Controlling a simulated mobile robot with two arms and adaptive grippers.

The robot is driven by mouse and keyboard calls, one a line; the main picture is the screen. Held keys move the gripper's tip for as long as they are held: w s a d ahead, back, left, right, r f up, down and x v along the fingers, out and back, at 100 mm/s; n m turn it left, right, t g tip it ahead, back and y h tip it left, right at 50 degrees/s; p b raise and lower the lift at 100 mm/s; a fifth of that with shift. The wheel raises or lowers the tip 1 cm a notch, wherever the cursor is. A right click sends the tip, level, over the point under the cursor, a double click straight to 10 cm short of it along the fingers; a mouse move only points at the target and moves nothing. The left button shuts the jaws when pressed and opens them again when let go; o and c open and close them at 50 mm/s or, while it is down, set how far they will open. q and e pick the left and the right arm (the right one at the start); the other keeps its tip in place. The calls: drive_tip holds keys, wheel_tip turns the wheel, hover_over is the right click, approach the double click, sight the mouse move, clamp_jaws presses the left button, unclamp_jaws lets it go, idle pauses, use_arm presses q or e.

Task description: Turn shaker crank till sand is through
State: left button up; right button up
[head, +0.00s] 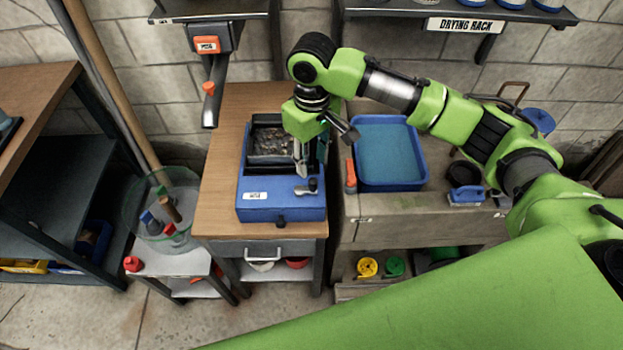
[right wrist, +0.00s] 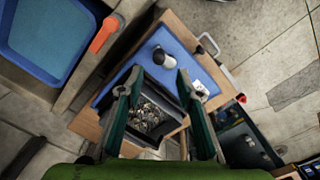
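The blue shaker (head: 265,208) stands on the wooden-topped cabinet, with a white label on its front. Its dark open tray (head: 271,142) holds coarse, stony material; whether sand remains among it I cannot tell. The crank (head: 308,188), a dark knob with a pale part, sits at the shaker's right front and shows in the right wrist view (right wrist: 163,56). My right gripper (head: 302,166) points down over the shaker, just behind the crank. In the right wrist view, its fingers (right wrist: 154,84) are apart with nothing between them, and the crank lies beyond their tips. My left gripper is out of view.
A blue basin (head: 388,185) and an orange-handled tool (head: 351,175) lie right of the shaker. A wall fixture with an orange lever (head: 209,88) hangs behind left. A clear bin (head: 165,215) with tools stands left. The wooden top's front left is clear.

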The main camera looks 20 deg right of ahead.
sight(313, 180)
wheel_tip(313, 180, down, 9)
drive_tip(key=shift+d+r+p, duration=0.15)
drive_tip(key=shift+r+p, duration=0.05)
drive_tip(key=shift+p, duration=0.3)
drive_tip(key=shift+f, duration=0.25)
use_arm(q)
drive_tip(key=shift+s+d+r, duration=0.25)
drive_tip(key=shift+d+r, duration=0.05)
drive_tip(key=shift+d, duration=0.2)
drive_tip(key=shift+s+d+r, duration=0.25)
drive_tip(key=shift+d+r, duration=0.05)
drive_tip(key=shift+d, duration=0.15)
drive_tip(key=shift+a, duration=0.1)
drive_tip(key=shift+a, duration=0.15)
use_arm(e)
clamp_jaws()
